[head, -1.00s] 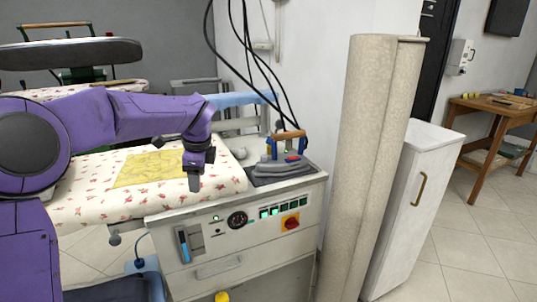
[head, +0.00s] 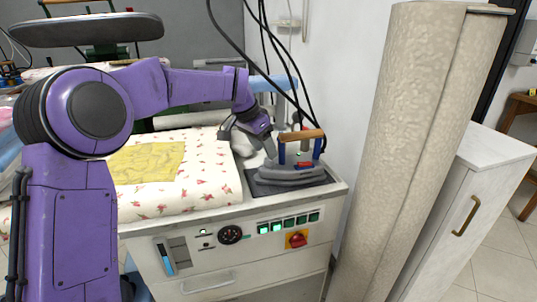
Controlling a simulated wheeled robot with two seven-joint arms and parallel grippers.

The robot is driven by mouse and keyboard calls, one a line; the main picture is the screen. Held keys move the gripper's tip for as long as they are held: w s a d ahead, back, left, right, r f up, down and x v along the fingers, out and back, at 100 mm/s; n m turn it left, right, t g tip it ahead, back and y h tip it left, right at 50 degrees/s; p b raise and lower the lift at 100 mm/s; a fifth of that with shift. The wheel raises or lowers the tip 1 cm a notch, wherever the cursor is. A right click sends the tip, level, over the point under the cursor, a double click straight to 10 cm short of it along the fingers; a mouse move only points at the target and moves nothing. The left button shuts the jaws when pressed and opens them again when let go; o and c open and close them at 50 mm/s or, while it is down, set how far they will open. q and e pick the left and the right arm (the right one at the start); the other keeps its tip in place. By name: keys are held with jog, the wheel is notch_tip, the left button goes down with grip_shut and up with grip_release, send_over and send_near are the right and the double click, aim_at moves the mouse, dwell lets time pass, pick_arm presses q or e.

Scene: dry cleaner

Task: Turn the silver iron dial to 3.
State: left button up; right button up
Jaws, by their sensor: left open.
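The silver iron (head: 288,174) rests on its dark pad at the right end of the ironing station. It has a wooden handle (head: 302,135) on blue posts and a red part low at its front. The iron's dial is too small to make out. My left gripper (head: 256,152) is just left of the iron, over the right end of the padded board, its fingers pointing down and toward the iron. It is open, and I see nothing between its fingers. My right gripper is not in view.
A yellow cloth (head: 147,163) lies on the flowered ironing board (head: 190,195). Black cables hang down behind the iron. The station's front panel (head: 235,255) has a gauge, green switches and a red knob. A tall beige roll (head: 425,150) and a white cabinet (head: 455,220) stand to the right.

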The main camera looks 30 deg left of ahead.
aim_at(267, 159)
pick_arm(q)
jog(key=x, duration=0.3)
jog(key=shift+w, duration=0.1)
jog(key=shift+f, duration=0.3)
jog(key=c, duration=1)
jog(key=shift+c, duration=0.2)
